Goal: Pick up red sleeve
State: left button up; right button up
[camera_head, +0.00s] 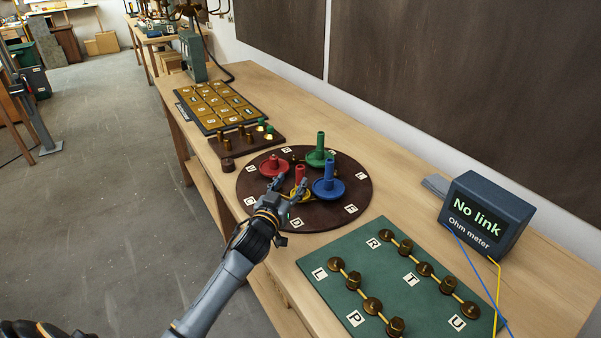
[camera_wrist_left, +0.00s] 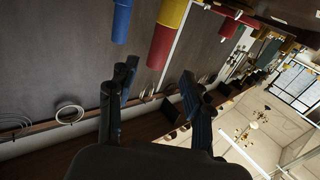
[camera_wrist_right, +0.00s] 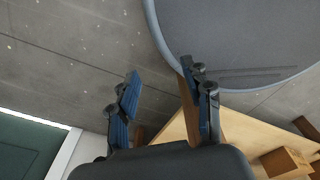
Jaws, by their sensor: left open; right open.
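A red sleeve (camera_head: 300,172) stands upright above a yellow disc (camera_head: 289,194) on the dark round board (camera_head: 254,208). In the left wrist view a red cylinder (camera_wrist_left: 161,46) and a yellow one (camera_wrist_left: 174,12) show beyond the fingers. My left gripper (camera_head: 291,186) is open, its fingers spread at the near side of the red sleeve in the head view. Whether they touch it I cannot tell. My right gripper (camera_wrist_right: 162,84) is open and empty, away from the board.
On the round board are a red disc (camera_head: 270,169), a green sleeve (camera_head: 320,143) and a blue sleeve (camera_head: 329,168), close around the left gripper. A green terminal board (camera_head: 340,244) and ohm meter (camera_head: 482,213) reading "No link" stand to the right. A gold-plated panel (camera_head: 216,105) lies behind.

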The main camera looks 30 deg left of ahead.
aim_at(299, 173)
pick_arm(q)
jog(key=shift+w, duration=0.45)
jog(key=shift+w+r+p, duration=0.2)
jog(key=shift+w+p, duration=0.25)
jog(key=shift+w, duration=0.55)
jog(key=shift+w+f, duration=0.15)
jog(key=shift+w, duration=0.95)
jog(key=shift+w+a+f, duration=0.1)
jog(key=shift+w, duration=0.5)
jog(key=shift+c, duration=0.2)
pick_arm(e)
jog(key=shift+w+d+r, duration=0.3)
jog(key=shift+w+r, duration=0.45)
jog(key=shift+w, duration=0.15)
pick_arm(q)
grip_shut()
